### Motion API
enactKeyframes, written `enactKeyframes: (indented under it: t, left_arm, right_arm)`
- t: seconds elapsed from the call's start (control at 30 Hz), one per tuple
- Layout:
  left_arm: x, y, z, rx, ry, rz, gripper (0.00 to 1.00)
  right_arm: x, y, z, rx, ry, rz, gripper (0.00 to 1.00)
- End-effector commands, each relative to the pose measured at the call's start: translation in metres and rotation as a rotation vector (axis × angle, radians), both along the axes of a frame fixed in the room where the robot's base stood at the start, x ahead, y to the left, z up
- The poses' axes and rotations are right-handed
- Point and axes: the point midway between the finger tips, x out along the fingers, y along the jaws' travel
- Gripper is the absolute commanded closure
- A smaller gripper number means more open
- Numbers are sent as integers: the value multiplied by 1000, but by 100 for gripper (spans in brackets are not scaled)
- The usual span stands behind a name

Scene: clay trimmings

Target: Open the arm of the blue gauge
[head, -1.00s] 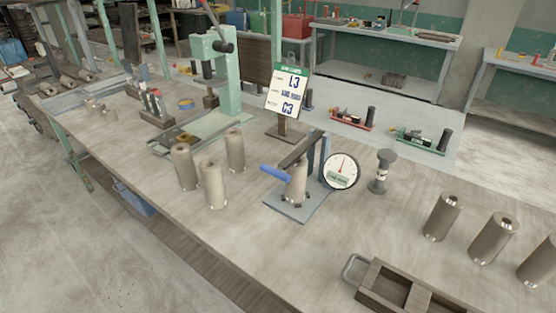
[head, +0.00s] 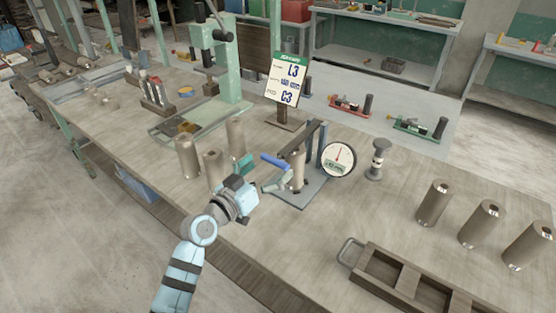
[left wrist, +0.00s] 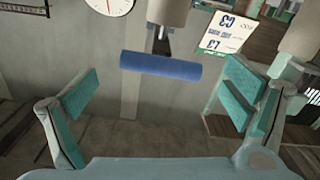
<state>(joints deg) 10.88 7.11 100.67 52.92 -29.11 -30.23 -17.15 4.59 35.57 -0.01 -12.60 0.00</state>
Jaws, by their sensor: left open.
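The blue gauge (head: 302,197) stands on the bench with a blue-grey base plate, upright blue posts and a white dial (head: 338,160). Its dark arm (head: 304,137) lies over a grey-brown cylinder standing on the plate. The arm ends in a blue handle (head: 275,161) towards me. My left gripper (head: 261,175) is open at the handle, in front of the gauge. In the left wrist view the handle (left wrist: 160,67) lies crosswise ahead, between the spread teal fingers (left wrist: 160,100), without visible contact. My right gripper is out of view.
Several cylinders stand left of the gauge, close to my left gripper, one (head: 187,158) among them. A card stand (head: 286,80) is behind the gauge. A grey spool (head: 377,160) stands to the right. A wooden tray (head: 380,262) and more cylinders are at the front right.

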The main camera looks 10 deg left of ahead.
Motion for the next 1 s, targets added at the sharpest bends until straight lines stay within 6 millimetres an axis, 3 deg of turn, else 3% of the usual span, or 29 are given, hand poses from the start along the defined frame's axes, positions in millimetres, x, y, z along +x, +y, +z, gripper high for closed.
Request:
enactKeyframes:
  t: [0.2, 0.57, 0.9, 1.0]
  left_arm:
    - [33, -14, -1, -1, 1, 0, 5]
    - [40, -16, -1, 2, 1, 0, 7]
    - [40, -16, -1, 1, 2, 0, 61]
    - [40, -16, -1, 1, 2, 0, 70]
  right_arm:
    - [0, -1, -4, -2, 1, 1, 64]
    - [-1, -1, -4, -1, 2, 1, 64]
    - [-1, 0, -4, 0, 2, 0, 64]
    - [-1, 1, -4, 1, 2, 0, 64]
